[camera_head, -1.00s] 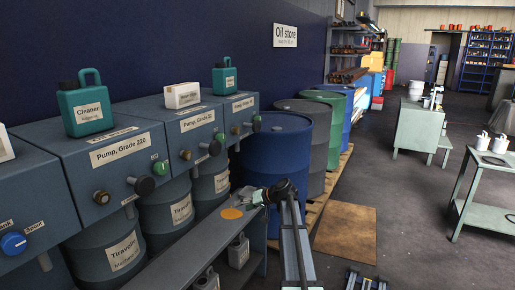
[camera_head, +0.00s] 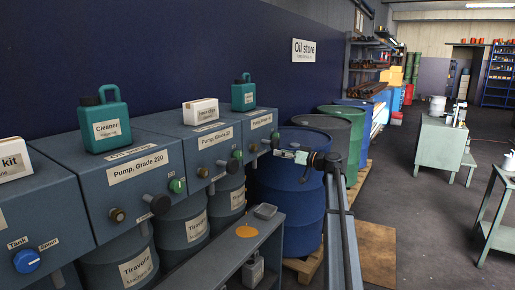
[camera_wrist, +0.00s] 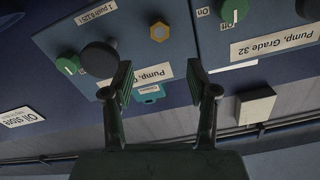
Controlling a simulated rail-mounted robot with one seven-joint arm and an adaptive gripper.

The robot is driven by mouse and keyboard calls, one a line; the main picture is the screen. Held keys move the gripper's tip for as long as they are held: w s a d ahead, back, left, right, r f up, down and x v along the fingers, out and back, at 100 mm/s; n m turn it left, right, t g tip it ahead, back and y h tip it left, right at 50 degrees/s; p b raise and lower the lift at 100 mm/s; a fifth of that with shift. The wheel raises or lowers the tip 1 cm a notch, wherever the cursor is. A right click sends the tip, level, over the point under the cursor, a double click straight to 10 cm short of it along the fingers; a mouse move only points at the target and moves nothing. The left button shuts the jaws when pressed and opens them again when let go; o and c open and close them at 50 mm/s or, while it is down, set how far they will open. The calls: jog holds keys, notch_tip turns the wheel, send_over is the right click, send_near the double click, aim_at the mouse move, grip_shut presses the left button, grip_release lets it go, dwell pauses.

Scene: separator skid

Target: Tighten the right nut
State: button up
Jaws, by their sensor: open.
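Brass fittings show on the pump cabinet fronts in the head view: one on the Grade 220 cabinet (camera_head: 117,215), one on the middle cabinet (camera_head: 203,172), and one small one on the far right cabinet (camera_head: 253,148). In the wrist view a brass hex nut (camera_wrist: 158,32) sits on a cabinet face beside a black knob (camera_wrist: 100,59). I cannot tell for sure which is the right nut. My gripper (camera_head: 279,153) is raised in front of the blue drum, pointing left toward the cabinets.
A bench (camera_head: 222,258) with an orange disc (camera_head: 246,231) and a grey square object (camera_head: 265,211) lies in front of the cabinets. Black knobs (camera_head: 160,203) stick out of the cabinets. A blue drum (camera_head: 292,192) stands close behind my gripper.

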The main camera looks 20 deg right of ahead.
aim_at(257, 148)
jog(key=p+x, duration=0.2)
jog(key=x, duration=1)
jog(key=shift+w+a, duration=0.1)
jog(key=shift+w, duration=0.15)
grip_shut()
